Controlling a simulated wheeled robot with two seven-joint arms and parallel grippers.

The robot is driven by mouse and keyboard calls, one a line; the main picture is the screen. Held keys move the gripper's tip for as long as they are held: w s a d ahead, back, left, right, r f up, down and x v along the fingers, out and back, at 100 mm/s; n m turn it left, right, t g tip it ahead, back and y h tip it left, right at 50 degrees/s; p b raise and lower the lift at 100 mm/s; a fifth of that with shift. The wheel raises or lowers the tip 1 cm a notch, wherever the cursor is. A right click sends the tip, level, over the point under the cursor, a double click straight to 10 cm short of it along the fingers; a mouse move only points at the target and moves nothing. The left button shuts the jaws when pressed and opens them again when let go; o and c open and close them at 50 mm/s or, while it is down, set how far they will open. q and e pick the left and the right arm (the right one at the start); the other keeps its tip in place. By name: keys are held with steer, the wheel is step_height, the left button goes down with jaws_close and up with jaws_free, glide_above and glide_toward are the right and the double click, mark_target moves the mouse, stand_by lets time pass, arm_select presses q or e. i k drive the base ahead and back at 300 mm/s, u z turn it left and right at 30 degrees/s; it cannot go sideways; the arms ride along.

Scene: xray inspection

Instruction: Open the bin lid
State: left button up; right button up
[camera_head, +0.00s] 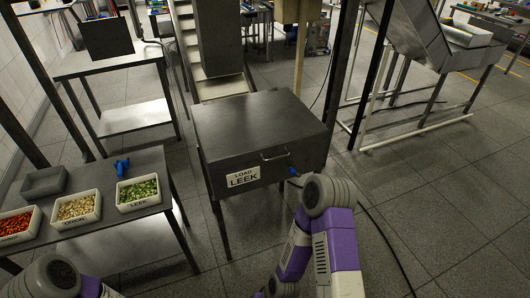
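The bin is a grey metal box (235,183) on legs in the middle of the view, with a white sign reading "LOAD LEEK" (243,177) on its front. Its flat lid (258,122) lies shut on top. A thin bar handle (275,156) is at the lid's front edge. My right arm (330,192) is bent in front of the bin's right side, and its gripper is not in view. My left arm shows only at the bottom left corner, with its gripper out of view.
A table at left holds white tubs of leek (138,193), onion (76,208) and red pieces (17,226), a grey tray (44,182) and a blue object (122,167). A small blue part (293,171) shows beside the bin's front. Floor (440,215) is clear at right.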

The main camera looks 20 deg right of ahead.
mark_target(241, 128)
steer(key=u, duration=0.1)
steer(key=k, duration=1)
steer(key=z, duration=1.05)
steer(key=i, duration=0.75)
steer(key=u, duration=0.7)
steer(key=i, duration=0.6)
steer(key=u, duration=0.7)
